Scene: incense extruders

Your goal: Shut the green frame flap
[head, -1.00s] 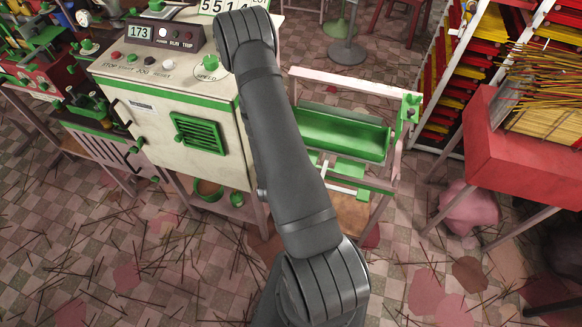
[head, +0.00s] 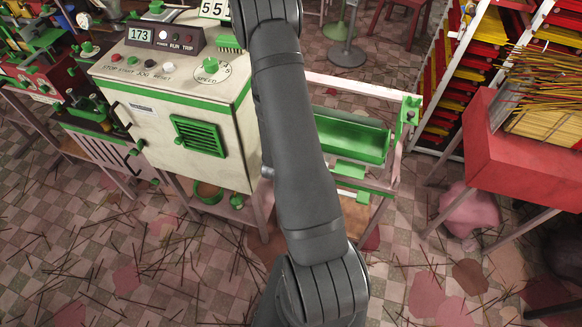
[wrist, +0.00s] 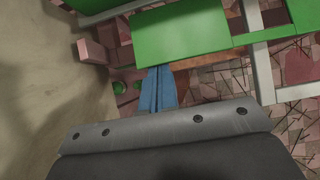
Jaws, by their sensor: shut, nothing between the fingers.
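A pale frame (head: 365,88) with green parts stands right of the cream machine, partly hidden behind my arm in the head view. It carries a long green tray-like panel (head: 350,138) and a smaller green plate (head: 351,169) below it; I cannot tell for sure which is the flap. In the wrist view a flat green panel (wrist: 180,32) lies just beyond my gripper (wrist: 157,72). Its blue fingers are together and empty, with the tips at the panel's near edge. I cannot tell whether they touch it. The head view does not show the fingers.
The cream machine (head: 160,125) with its control panel stands close on the left; its pale side (wrist: 40,70) fills the wrist view's left. A red table (head: 530,145) with incense sticks and a rack (head: 470,75) stand to the right. Sticks litter the floor.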

